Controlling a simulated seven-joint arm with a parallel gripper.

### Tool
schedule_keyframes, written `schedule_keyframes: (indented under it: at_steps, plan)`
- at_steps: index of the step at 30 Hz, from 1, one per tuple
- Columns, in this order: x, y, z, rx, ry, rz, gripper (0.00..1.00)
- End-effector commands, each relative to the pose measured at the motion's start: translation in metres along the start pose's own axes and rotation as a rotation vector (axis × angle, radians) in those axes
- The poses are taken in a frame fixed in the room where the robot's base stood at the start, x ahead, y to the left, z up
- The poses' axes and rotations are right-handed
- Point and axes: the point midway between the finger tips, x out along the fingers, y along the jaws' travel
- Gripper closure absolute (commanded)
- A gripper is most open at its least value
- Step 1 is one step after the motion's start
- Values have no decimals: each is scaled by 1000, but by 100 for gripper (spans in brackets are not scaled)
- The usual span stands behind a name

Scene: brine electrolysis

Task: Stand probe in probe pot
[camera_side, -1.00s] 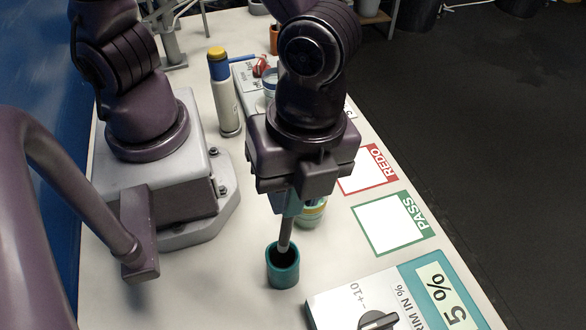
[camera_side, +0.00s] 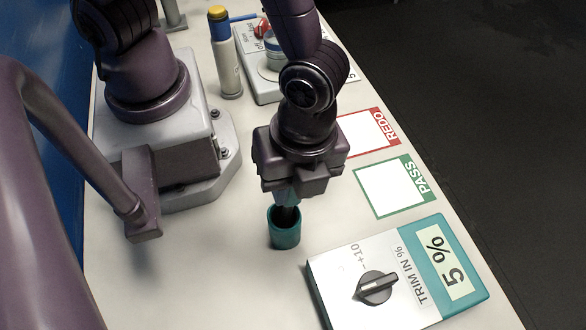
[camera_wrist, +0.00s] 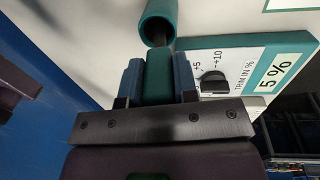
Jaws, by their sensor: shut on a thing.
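The probe pot (camera_side: 285,232) is a teal cup on the white table, below my gripper in the side view. It also shows at the top of the wrist view (camera_wrist: 158,22). My gripper (camera_side: 287,198) is shut on the probe, directly above the pot. In the wrist view the probe's teal handle (camera_wrist: 159,78) sits between the two blue fingers of my gripper (camera_wrist: 159,80). The probe's dark shaft (camera_side: 287,213) runs down into the pot's mouth. Its lower end is hidden inside the pot, so I cannot tell whether it touches the bottom.
A trim box with a black knob (camera_side: 377,287) stands right of the pot. Green PASS (camera_side: 428,180) and red REDO (camera_side: 384,126) frames lie on the table's right side. A bottle with a yellow cap (camera_side: 226,60) stands behind. Table in front of the pot is clear.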

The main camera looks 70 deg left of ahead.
Motion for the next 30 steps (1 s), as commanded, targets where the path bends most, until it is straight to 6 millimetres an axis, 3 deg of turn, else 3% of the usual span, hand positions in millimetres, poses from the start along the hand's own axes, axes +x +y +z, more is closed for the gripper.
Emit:
schedule_keyframes:
  at_steps: [13, 14, 18, 26, 30]
  plan:
    - [5, 0, 0, 0, 0, 1, 96]
    - [5, 0, 0, 0, 0, 1, 70]
    - [5, 0, 0, 0, 0, 1, 43]
    - [4, 0, 0, 0, 0, 1, 43]
    - [-6, -1, 0, 0, 4, -2, 43]
